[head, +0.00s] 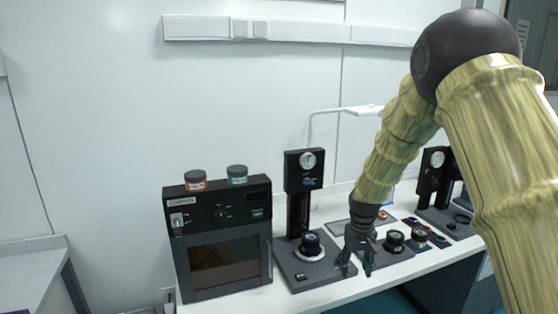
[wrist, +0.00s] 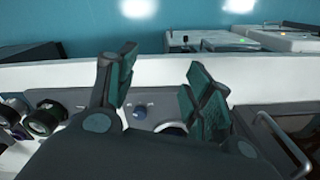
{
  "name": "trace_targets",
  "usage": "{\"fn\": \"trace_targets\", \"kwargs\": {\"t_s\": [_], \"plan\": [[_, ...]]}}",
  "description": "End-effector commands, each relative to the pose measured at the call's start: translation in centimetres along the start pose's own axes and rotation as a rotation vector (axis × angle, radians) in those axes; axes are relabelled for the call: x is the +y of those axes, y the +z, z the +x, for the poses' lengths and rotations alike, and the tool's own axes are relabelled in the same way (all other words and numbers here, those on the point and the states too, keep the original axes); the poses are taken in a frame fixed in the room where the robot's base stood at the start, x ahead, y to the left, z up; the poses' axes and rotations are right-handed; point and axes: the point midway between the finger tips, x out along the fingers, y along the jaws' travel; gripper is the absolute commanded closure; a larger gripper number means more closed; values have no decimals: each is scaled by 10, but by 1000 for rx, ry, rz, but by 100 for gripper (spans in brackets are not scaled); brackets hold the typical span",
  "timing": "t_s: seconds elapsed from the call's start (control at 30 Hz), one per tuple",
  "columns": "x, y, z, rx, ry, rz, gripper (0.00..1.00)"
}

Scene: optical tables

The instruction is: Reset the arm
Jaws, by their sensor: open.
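My gripper (head: 357,268) hangs at the end of my arm over the front part of the white bench in the head view. Its two fingers are spread, and nothing shows between them. In the wrist view my gripper (wrist: 152,95) also shows open, with dark teal finger pads apart. It is just right of a black press-like device (head: 305,215) with a round gauge. Part of the bench behind my arm is hidden.
A black oven-like box (head: 222,240) with two small jars on top stands left on the bench (head: 410,267). Round dark-capped items (head: 394,240) sit right of my gripper. A second gauge device (head: 434,180) stands further right. A lamp arm (head: 345,109) rises behind.

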Motion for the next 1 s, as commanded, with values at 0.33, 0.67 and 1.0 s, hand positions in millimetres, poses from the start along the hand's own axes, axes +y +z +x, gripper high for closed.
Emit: {"fn": "trace_targets", "kwargs": {"t_s": [0.33, 0.67, 1.0], "plan": [[2, 39, 77, -7, 3, 9, 49], [2, 139, 203, -14, 7, 17, 49], [-2, 306, 306, -17, 4, 34, 49]]}}
